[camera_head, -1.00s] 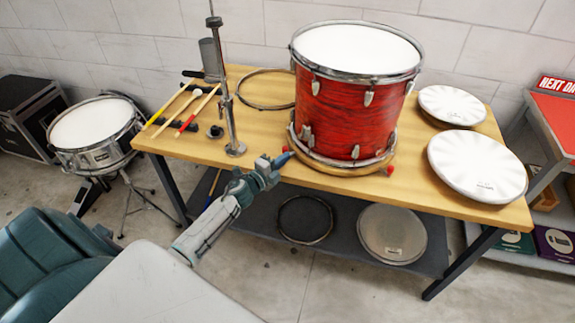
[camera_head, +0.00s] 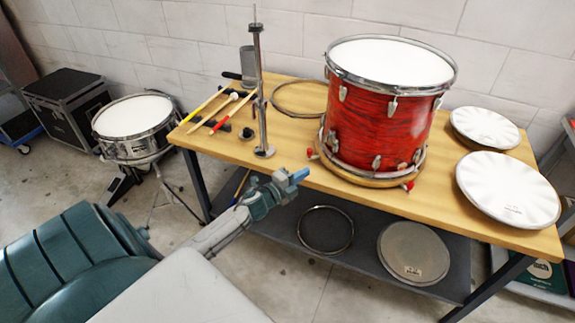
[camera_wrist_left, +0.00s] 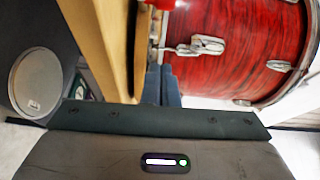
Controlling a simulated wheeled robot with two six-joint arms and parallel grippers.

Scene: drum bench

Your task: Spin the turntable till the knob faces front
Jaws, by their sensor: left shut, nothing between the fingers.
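The turntable (camera_head: 362,178) is a round wooden disc on the bench top. I cannot tell which one the task calls the knob. My left gripper (camera_head: 299,175) is shut and empty at the bench's front edge, left of the turntable and apart from it. In the left wrist view its blue fingers (camera_wrist_left: 165,82) point toward the drum (camera_wrist_left: 240,45). My right gripper is not in view.
The wooden bench (camera_head: 290,133) holds a metal stand (camera_head: 263,100), drumsticks (camera_head: 208,105), a hoop (camera_head: 298,98) and two pale discs (camera_head: 508,190). A lower shelf (camera_head: 365,240) lies under it. A snare drum (camera_head: 133,127) stands left.

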